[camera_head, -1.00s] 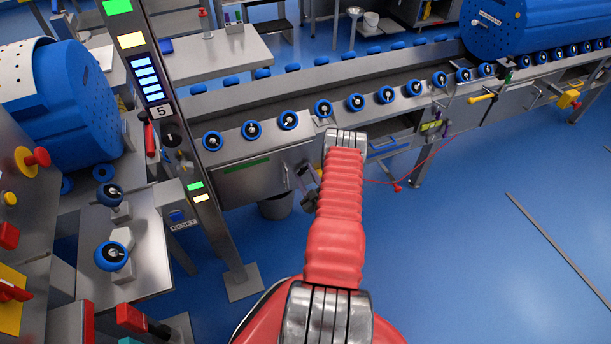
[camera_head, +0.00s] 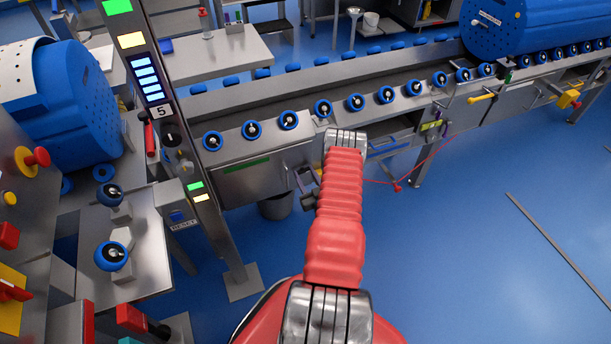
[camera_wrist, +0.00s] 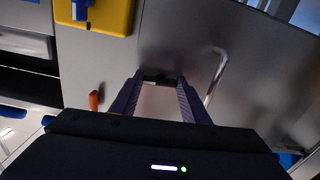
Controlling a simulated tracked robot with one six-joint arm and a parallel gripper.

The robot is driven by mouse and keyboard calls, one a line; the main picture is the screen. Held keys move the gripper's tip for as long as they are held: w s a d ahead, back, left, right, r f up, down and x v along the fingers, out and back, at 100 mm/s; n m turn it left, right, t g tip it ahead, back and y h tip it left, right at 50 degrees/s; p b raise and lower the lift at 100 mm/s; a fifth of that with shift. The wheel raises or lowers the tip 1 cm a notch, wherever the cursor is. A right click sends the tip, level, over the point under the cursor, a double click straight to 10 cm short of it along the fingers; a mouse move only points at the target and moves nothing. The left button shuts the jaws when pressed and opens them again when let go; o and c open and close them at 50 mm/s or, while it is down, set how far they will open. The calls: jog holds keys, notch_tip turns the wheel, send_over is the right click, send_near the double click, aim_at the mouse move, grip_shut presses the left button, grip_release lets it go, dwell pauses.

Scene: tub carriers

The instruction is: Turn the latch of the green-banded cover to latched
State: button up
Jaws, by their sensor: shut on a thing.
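The green-banded cover (camera_head: 250,184) is a grey metal panel on the side of the conveyor, with a green strip near its top left. My gripper (camera_head: 300,178) is at the right end of this cover, partly hidden by my red arm. In the wrist view my gripper (camera_wrist: 158,78) has its two ridged fingers closed on a small dark piece against the grey metal. This looks like the latch (camera_wrist: 158,77), mostly hidden between the fingertips. I cannot read its turned position. The green band does not show in the wrist view.
A bent metal bar (camera_wrist: 216,75) stands out beside the fingers in the wrist view. An orange handle (camera_wrist: 94,100) and a yellow block (camera_wrist: 98,14) are on the other side. A grey bin (camera_head: 276,206) stands under the conveyor. The floor to the right is mostly clear.

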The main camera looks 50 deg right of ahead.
jog(key=shift+m, duration=0.5)
jog(key=shift+f, duration=0.1)
jog(key=o, duration=1.1)
jog(key=shift+c, duration=0.2)
jog(key=v, duration=1.4)
jog(key=shift+w, duration=0.1)
